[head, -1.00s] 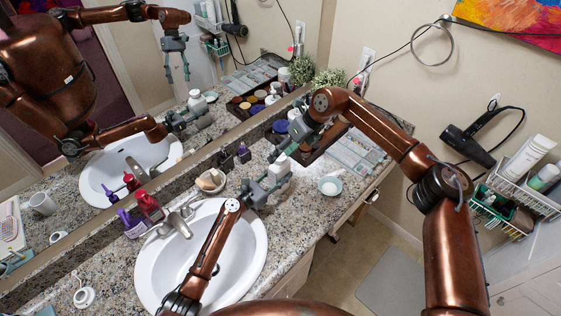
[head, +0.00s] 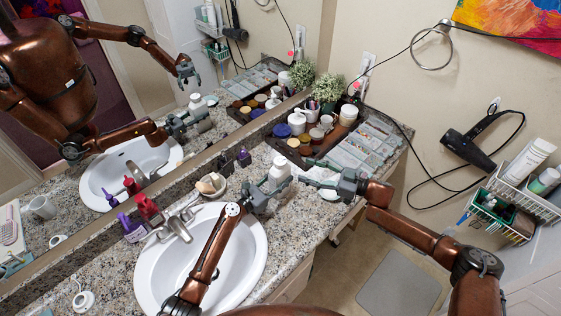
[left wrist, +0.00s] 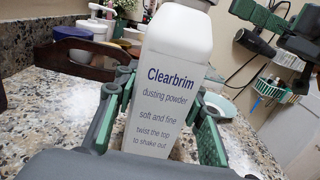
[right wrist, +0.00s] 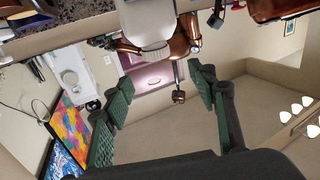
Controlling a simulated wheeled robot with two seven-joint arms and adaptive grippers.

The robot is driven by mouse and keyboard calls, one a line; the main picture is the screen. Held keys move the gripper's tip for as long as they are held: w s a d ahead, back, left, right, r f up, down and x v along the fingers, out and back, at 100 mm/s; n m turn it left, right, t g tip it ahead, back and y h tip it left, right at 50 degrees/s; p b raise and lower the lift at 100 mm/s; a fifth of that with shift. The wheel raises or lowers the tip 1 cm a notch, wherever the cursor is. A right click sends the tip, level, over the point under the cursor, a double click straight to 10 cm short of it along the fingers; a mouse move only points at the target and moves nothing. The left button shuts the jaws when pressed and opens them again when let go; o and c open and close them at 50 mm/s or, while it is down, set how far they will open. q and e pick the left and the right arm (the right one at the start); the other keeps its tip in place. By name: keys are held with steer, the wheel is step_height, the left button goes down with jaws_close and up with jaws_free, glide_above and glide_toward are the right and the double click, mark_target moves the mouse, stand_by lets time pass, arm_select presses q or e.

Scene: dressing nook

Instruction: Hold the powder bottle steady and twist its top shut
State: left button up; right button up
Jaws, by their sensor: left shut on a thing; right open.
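The white powder bottle (head: 279,172) stands upright on the counter beyond the sink. Its "Clearbrim dusting powder" label faces me in the left wrist view (left wrist: 176,85), where its grey top is cut off by the frame edge. My left gripper (head: 272,188) is shut around the lower body of the bottle. My right gripper (head: 312,174) is open and empty, just right of the bottle, its fingers pointing left towards it. In the right wrist view the bottle (right wrist: 142,22) appears upside down, with its grey top beyond the open fingers. I cannot tell whether the top is loose.
The sink (head: 205,260) lies left of the bottle. A dark organiser (head: 292,150) with jars and a divided clear tray (head: 360,146) stand behind. A small pale dish (head: 331,193) is partly hidden by my right gripper. The mirror runs along the left.

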mark_target(280, 160)
steer(key=shift+m+t, duration=0.3)
steer(key=shift+m, duration=0.1)
steer(key=x, duration=1.1)
steer(key=shift+w+a+f, duration=0.2)
steer(key=shift+w+f, duration=0.05)
steer(key=shift+f, duration=0.15)
steer(key=shift+c, duration=0.3)
steer(key=c, duration=1.1)
